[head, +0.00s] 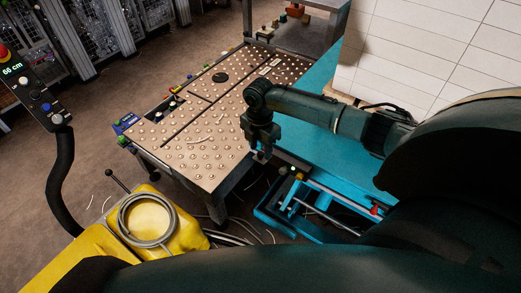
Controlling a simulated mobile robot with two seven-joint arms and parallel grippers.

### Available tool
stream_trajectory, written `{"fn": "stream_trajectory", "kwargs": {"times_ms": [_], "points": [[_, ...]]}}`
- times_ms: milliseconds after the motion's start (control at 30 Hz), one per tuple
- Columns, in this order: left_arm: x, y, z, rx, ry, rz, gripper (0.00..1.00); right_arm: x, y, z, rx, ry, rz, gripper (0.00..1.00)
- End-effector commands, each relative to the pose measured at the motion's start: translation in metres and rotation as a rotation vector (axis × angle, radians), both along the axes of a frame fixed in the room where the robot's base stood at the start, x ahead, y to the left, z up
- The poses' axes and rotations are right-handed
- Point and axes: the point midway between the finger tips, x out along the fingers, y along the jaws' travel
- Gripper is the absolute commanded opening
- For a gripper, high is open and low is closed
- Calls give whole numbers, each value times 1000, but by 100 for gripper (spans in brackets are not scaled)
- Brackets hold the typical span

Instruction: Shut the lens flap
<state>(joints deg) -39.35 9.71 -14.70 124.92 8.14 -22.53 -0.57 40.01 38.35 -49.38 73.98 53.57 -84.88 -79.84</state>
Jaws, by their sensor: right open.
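I cannot make out a lens flap anywhere in the head view. My right gripper (262,149) is open, with its fingers pointing down and nothing seen between them. It hangs near the right front edge of the ball-studded table (205,165), beside the teal frame (315,140). My left gripper is not in view.
A tall white stack (425,50) stands at the upper right. A yellow unit (180,212) with a coiled grey hose (146,221) is at the lower left. A control panel (35,88) reads 66 cm. Loose cables lie below the table. Brown floor at left is mostly clear.

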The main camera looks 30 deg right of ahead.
Motion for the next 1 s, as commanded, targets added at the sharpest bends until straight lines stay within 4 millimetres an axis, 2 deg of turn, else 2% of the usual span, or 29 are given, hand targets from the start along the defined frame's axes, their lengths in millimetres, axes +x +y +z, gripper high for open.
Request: {"fn": "stream_trajectory", "kwargs": {"times_ms": [133,433,933,1000], "points": [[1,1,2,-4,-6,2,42,0,0,-11,0,0,0,42],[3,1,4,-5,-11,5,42,-1,0,-12,-1,0,0,42],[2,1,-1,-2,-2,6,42,-1,0,-12,0,0,-1,1],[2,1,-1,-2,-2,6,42,-1,0,-12,0,0,-1,0]]}}
